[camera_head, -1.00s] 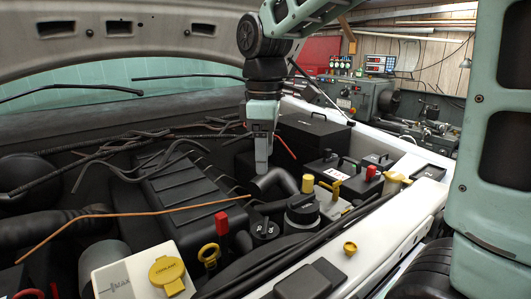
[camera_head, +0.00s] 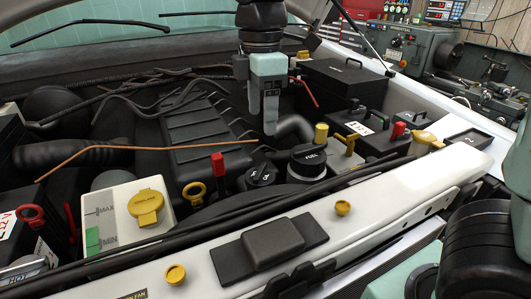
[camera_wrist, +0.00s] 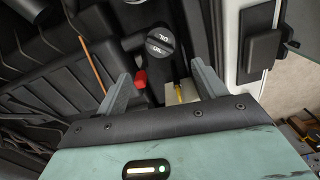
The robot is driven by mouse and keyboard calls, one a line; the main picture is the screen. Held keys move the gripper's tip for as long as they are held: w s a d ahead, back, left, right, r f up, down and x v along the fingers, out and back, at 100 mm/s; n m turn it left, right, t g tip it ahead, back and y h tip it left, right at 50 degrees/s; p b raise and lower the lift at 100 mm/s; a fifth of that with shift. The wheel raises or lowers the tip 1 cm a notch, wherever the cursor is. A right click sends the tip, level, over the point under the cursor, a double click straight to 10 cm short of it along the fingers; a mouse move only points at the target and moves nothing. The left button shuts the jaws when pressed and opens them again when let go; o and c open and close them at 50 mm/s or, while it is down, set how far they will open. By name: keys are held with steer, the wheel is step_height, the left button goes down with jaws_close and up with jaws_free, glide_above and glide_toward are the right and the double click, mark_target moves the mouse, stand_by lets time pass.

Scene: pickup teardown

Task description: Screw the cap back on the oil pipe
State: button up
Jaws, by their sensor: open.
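A black round cap with white OIL lettering (camera_wrist: 160,40) shows at the top middle of the wrist view, beyond and between my fingertips, untouched. In the head view it appears to be the smaller black cap (camera_head: 262,175), left of the larger black FUEL cap (camera_head: 307,161). A black pipe piece (camera_wrist: 132,42) lies beside the OIL cap. I cannot tell whether the cap is seated or loose, and the pipe opening is not visible. My gripper (camera_head: 270,128) points down above the engine bay, behind the caps. In the wrist view my gripper (camera_wrist: 160,78) is open and empty.
A red handle (camera_head: 218,166) and a yellow ring handle (camera_head: 195,193) stand left of the OIL cap. A thin orange rod (camera_head: 140,148) crosses the bay. The white coolant tank (camera_head: 115,215) is left, the battery (camera_head: 362,128) right. The white front rail (camera_head: 385,190) borders the bay.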

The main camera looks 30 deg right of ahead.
mark_target(262, 169)
step_height(262, 169, down, 14)
steer(key=shift+r+p, duration=0.1)
steer(key=shift+p, duration=1.15)
steer(key=c, duration=0.9)
steer(key=m+p, duration=0.1)
steer(key=m, duration=0.1)
steer(key=shift+r+m, duration=0.15)
steer(key=shift+m, duration=0.15)
steer(key=shift+m+p, duration=0.65)
steer(key=shift+m, duration=0.45)
steer(key=shift+w+m, duration=0.1)
steer(key=shift+m, duration=0.7)
steer(key=o, duration=1.2)
